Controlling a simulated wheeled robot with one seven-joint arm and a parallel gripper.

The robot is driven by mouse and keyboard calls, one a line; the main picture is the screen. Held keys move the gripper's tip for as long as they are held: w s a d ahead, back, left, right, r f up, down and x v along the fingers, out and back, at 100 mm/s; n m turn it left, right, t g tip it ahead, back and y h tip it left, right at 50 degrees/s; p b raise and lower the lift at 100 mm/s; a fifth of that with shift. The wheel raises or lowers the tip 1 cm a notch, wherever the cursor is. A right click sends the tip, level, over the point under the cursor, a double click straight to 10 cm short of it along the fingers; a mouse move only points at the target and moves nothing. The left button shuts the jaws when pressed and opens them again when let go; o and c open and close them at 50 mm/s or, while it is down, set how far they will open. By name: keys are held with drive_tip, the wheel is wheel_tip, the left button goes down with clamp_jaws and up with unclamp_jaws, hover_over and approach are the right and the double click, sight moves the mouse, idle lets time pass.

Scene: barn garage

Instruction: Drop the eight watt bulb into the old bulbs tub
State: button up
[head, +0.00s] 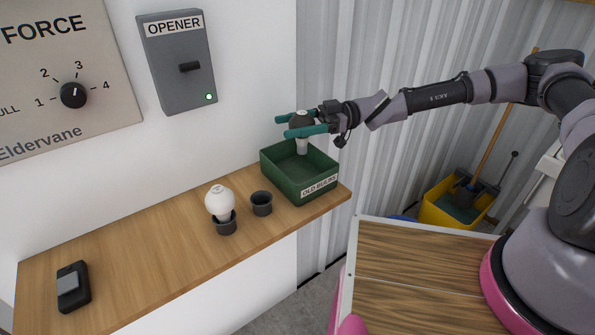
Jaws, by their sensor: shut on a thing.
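My gripper (284,126), with teal fingers, is shut on a bulb with a dark round top and a pale lower end (302,146). It holds this bulb upright, pale end down, over the green old bulbs tub (319,187). The tub stands at the right end of the wooden shelf, its "OLD BULBS" label facing front. The bulb's lower end overlaps the tub's opening in the picture; I cannot tell how far above the tub floor it is. A white bulb (219,200) sits globe up in a dark cup on the shelf. I cannot read a wattage on either bulb.
An empty dark cup (261,204) stands between the white bulb and the tub. A dark handheld device (73,287) lies at the shelf's left end. A grey opener box (178,62) with a green light hangs above. A yellow bucket (438,205) stands on the floor at right.

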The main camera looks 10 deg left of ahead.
drive_tip(key=shift+f, duration=0.3)
drive_tip(key=o, duration=0.9)
drive_tip(key=v, duration=1.1)
